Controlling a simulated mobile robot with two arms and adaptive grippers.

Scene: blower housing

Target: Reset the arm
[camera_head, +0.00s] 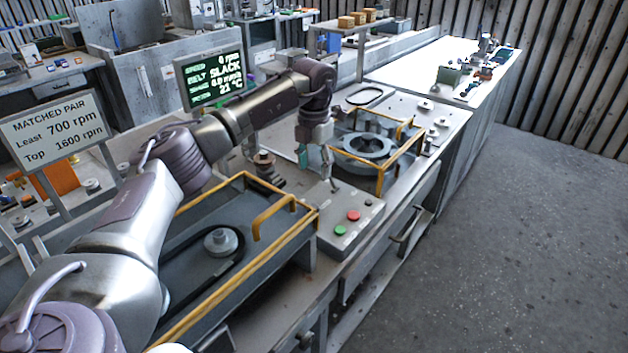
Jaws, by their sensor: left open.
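My left arm comes in from the lower left and reaches over the bench. My left gripper (329,172) points down, open, beside the control box (345,222) with its red button (353,215) and green button (340,230). I see nothing held between its fingers. A grey ring-shaped housing (367,147) sits inside a yellow-railed frame just right of the gripper. A second yellow-railed tray (270,255) in front holds a black belt and a grey pulley (221,241). My right gripper is not in view.
A screen (211,80) behind the arm reads "SLACK", 0 rpm. A sign (52,127) at left reads "MATCHED PAIR", least 700, top 1600 rpm. A white table (425,60) with small parts stands at the back right. The floor (480,240) at right is clear.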

